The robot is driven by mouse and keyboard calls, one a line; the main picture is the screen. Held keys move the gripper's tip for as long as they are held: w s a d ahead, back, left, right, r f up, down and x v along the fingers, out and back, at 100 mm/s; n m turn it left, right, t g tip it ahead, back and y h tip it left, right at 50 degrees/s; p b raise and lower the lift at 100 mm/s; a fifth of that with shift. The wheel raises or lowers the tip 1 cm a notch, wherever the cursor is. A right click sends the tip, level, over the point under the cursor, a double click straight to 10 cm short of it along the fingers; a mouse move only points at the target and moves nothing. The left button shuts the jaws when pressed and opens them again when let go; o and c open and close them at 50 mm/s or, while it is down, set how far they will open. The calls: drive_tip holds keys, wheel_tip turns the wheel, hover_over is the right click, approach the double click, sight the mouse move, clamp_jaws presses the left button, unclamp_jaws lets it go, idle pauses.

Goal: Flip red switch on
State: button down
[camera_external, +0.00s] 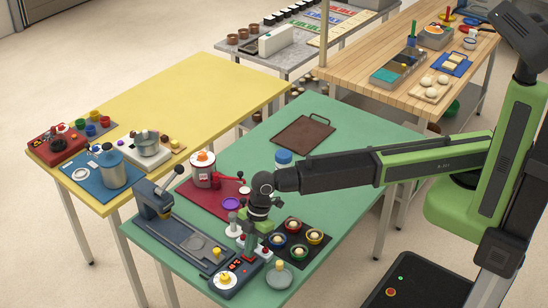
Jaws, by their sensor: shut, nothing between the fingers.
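My gripper (251,244) points down over the near end of the green table (345,125), beside a dark control unit. It is shut and holds nothing. A small red part (267,254), which looks like the red switch, shows just to the right of the fingertips. It is tiny and partly crowded by the gripper, so its position, on or off, cannot be told. Whether the fingertips touch it cannot be told. The control unit (236,266) has a red display and a pale dial at its near end.
A dark tray (324,251) with several coloured cups is right of my gripper. A grey round dish (279,277) stands in front. A brown board (304,134) lies behind; the table's right side is clear.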

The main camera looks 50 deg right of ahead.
drive_tip(key=shift+s, duration=0.25)
drive_tip(key=shift+r, duration=0.1)
drive_tip(key=shift+r+p, duration=0.25)
drive_tip(key=shift+p, duration=0.05)
drive_tip(key=r+p, duration=0.4)
drive_tip(key=shift+s, duration=0.35)
drive_tip(key=p+v, duration=0.9)
drive_tip(key=shift+w, duration=0.35)
drive_tip(key=shift+d+r, duration=0.1)
drive_tip(key=shift+d, duration=0.05)
